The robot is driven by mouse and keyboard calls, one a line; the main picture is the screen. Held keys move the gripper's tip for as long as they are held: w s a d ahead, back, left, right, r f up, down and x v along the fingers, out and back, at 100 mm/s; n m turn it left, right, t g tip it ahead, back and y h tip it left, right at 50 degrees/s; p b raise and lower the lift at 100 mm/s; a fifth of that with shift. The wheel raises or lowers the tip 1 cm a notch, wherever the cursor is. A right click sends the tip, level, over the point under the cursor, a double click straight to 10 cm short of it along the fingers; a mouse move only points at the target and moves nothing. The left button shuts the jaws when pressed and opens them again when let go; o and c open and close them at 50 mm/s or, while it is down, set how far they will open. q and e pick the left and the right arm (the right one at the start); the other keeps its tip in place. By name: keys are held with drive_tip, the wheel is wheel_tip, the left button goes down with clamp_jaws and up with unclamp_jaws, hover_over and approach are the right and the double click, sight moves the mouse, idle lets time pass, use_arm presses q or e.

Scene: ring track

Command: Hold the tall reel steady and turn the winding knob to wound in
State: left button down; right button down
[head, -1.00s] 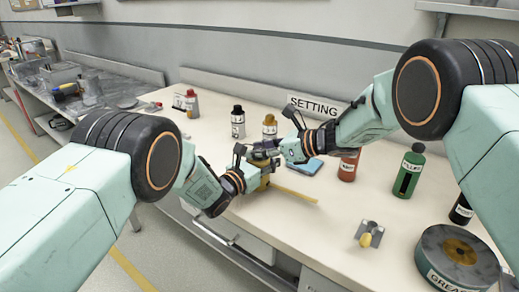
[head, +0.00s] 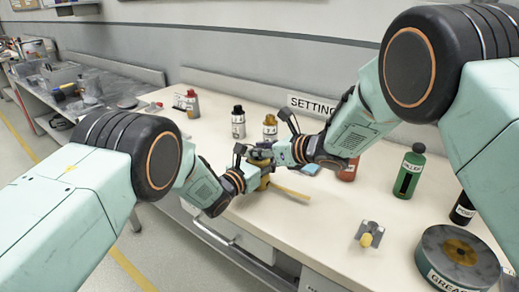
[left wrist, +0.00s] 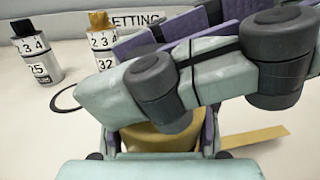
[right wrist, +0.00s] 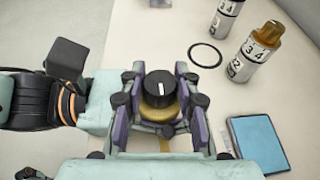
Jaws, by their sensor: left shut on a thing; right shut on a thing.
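The brass-yellow reel (left wrist: 155,138) stands on the bench, mostly hidden behind my grippers in the head view. A yellow strip (head: 290,191) runs out from it to the right over the bench. My left gripper (head: 257,180) is shut around the reel's body. The black winding knob (right wrist: 160,88) is on top of the reel, with a white mark that points up in the right wrist view. My right gripper (right wrist: 158,100) is shut on the knob, a finger on each side. The words for the knob's positions are not visible.
Two numbered cylinders (head: 238,122) (head: 270,128), a SETTING sign (head: 312,104) and a blue pad (right wrist: 258,143) are close by. A green bottle (head: 410,172), a small grey stand (head: 370,232) and a round GREASE tin (head: 428,262) are at right. The bench's front edge is close to the reel.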

drive_tip(key=shift+r+m+t+h, duration=0.1)
drive_tip(key=shift+m+t+h, duration=0.6)
drive_tip(key=shift+m, duration=0.2)
drive_tip(key=c, duration=1.2)
unclamp_jaws()
drive_tip(key=shift+d, duration=0.1)
drive_tip(key=v, duration=1.1)
drive_tip(key=shift+s+r, duration=0.2)
drive_tip(key=shift+s, duration=0.2)
drive_tip(key=shift+d, duration=0.1)
